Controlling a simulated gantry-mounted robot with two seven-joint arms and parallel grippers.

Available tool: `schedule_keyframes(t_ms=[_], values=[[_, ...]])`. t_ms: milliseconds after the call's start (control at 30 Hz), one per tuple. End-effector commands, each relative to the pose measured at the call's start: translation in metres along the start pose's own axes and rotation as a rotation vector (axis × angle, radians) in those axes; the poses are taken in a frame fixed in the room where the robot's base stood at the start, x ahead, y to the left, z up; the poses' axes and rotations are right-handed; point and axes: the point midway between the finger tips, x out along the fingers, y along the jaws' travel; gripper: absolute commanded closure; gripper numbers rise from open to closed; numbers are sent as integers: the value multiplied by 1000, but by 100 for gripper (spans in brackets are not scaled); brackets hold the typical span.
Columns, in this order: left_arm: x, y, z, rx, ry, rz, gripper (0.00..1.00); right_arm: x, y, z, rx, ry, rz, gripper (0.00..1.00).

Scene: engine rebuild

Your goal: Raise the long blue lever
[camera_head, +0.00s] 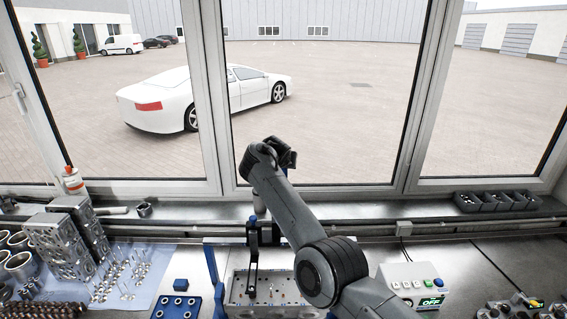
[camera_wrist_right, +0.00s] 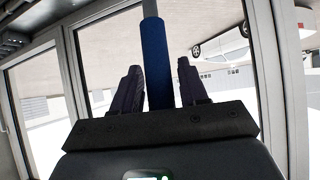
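In the right wrist view the blue lever handle (camera_wrist_right: 158,65) runs up the middle as a thick blue cylinder, grey at its upper end. My right gripper (camera_wrist_right: 157,75) has one dark finger on each side of it, with thin light gaps between fingers and handle. In the head view my right arm reaches up from the lower right, and its dark gripper (camera_head: 286,152) is in front of the window. Below stands a fixture with a dark upright bracket (camera_head: 254,262) and blue parts. My left gripper is not in view.
A control box (camera_head: 412,286) with a green display reading OFF is right of the fixture. Engine blocks (camera_head: 68,238) and small parts on a cloth lie left. A blue holed block (camera_head: 176,306) is near the front. Grey bins (camera_head: 496,202) stand on the sill.

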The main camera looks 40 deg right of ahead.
Motion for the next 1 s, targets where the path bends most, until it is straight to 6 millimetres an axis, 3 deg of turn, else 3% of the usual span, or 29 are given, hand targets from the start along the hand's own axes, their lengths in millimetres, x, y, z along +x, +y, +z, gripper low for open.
schedule_keyframes(t_ms=[533,1000], values=[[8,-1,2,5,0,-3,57,-12,-1,-2,5,8,1,48],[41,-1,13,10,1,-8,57,-86,-2,0,7,6,-4,48]])
